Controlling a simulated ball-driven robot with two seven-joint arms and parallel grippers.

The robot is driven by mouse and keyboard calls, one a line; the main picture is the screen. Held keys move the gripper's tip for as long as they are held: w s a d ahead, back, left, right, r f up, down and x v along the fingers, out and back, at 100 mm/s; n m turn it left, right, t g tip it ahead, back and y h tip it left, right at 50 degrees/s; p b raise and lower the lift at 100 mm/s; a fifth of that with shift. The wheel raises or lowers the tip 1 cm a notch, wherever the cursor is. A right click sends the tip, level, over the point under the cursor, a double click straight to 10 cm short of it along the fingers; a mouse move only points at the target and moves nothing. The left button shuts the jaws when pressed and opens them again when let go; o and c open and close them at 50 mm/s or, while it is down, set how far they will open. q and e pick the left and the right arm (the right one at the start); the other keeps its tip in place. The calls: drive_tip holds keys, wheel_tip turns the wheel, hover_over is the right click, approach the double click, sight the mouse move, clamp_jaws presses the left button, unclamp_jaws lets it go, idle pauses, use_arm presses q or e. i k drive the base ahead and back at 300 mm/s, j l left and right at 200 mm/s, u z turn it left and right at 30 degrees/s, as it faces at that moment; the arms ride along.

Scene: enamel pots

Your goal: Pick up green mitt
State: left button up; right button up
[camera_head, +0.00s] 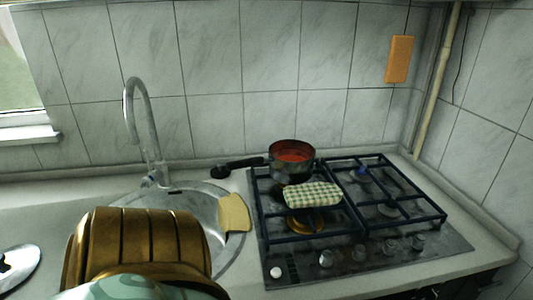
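A green-and-white checkered mitt (313,194) lies flat on the near left part of the black hob grate. It is just in front of the saucepan and partly above a brass-coloured burner. Nothing covers it. Neither of my grippers shows in the head view, so I cannot see any finger near the mitt.
A dark saucepan with a red inside (292,153) stands behind the mitt, its black handle pointing left. A pale yellow piece (234,213) lies at the sink's right edge. The tall tap (135,110) rises behind the sink (232,248). The grate's right half (400,205) is empty.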

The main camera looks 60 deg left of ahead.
sight(321, 193)
drive_tip(key=u, duration=1.65)
